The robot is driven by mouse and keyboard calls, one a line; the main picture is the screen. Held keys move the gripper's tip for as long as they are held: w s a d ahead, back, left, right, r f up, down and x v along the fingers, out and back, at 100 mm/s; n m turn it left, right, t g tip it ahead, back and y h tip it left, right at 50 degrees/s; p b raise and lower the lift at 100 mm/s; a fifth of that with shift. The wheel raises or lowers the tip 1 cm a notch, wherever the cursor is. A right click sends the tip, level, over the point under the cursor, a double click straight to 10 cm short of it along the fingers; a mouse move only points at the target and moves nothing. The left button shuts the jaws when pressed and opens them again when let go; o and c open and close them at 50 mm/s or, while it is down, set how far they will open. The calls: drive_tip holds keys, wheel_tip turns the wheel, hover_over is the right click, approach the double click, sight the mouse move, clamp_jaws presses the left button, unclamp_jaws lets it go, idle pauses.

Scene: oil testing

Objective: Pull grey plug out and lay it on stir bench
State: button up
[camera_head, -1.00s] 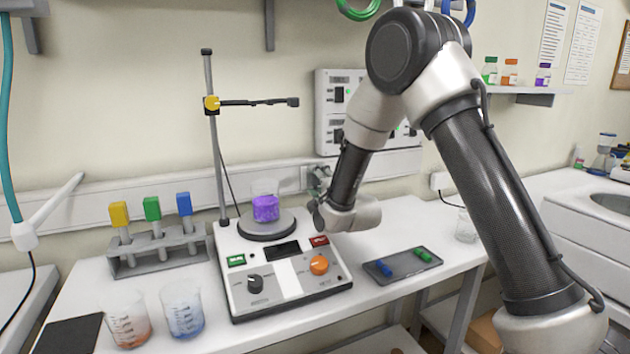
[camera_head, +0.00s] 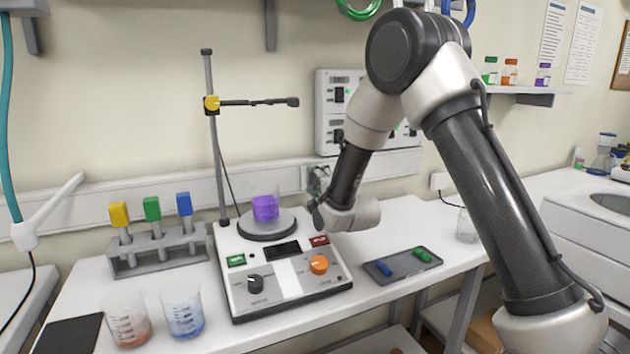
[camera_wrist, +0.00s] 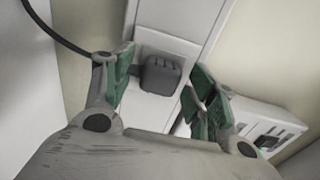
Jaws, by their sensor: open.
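The grey plug (camera_wrist: 161,75) sits in the white wall socket strip (camera_wrist: 178,18), seen in the wrist view. My gripper (camera_wrist: 158,88) is open, with its green-padded fingers on either side of the plug. The left finger looks close to the plug's side; I cannot tell whether it touches. In the head view my gripper (camera_head: 318,181) is at the wall strip behind the bench, and my arm hides most of it. The stir bench (camera_head: 410,215) is the white table holding the stirrer.
A hotplate stirrer (camera_head: 283,280) with a beaker of purple liquid (camera_head: 265,208) stands left of my gripper. A dark tray (camera_head: 382,282) with blue and green pieces lies at the bench's front right. A rack (camera_head: 160,255) and two beakers are further left. Some bench right of the stirrer is clear.

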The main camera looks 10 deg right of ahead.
drive_tip(key=shift+c, duration=0.2)
clamp_jaws()
drive_tip(key=v, duration=0.6)
idle(1.0)
